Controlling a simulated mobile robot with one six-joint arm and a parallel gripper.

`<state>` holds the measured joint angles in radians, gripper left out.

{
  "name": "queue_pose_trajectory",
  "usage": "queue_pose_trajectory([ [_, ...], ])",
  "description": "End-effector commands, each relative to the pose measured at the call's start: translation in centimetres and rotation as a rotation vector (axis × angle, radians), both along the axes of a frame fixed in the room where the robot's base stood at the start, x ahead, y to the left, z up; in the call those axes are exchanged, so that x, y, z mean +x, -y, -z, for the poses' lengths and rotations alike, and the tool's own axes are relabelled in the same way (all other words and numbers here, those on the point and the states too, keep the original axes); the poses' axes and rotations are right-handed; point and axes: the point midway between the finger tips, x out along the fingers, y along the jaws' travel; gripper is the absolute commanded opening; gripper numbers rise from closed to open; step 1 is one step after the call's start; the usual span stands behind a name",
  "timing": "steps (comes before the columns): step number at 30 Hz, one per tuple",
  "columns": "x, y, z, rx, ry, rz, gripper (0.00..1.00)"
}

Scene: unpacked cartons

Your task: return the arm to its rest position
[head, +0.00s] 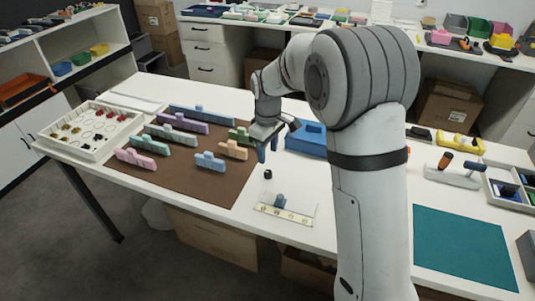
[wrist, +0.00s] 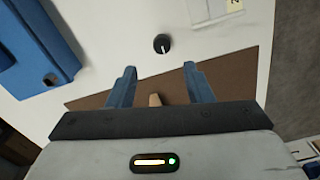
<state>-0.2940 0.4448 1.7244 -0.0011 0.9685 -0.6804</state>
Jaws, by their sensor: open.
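My gripper (head: 267,150) hangs above the white table near the right edge of the brown mat. In the wrist view its two blue fingers (wrist: 158,88) stand apart with nothing held between them. A small black knob-like piece (wrist: 161,43) lies on the table beyond the fingertips; it also shows in the head view (head: 268,174), just below the gripper. My arm rises at the right of the head view and hides part of the table behind it.
The brown mat (head: 190,185) bears several coloured blocks with knobs. A blue tray (head: 306,139) stands right of the gripper. A white card with a small blue piece (head: 280,201) lies in front. A white tray (head: 88,130) is at left, a teal mat (head: 462,246) at right.

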Motion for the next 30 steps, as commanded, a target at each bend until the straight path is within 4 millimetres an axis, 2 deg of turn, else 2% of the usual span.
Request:
queue_pose_trajectory([
  [11,-0.1,0.2,-0.1,0.0,0.001,0.005,0.46],
  [14,-0.7,1.0,-1.3,0.003,0.01,0.037,0.46],
  [16,-1.8,2.1,-2.8,0.007,0.021,0.085,0.46],
  [20,-5.2,5.1,-6.4,0.019,0.052,0.223,0.46],
  [24,-9.7,8.4,-9.6,0.035,0.088,0.392,0.46],
  [30,-16.8,12.1,-12.4,0.06,0.136,0.629,0.46],
])
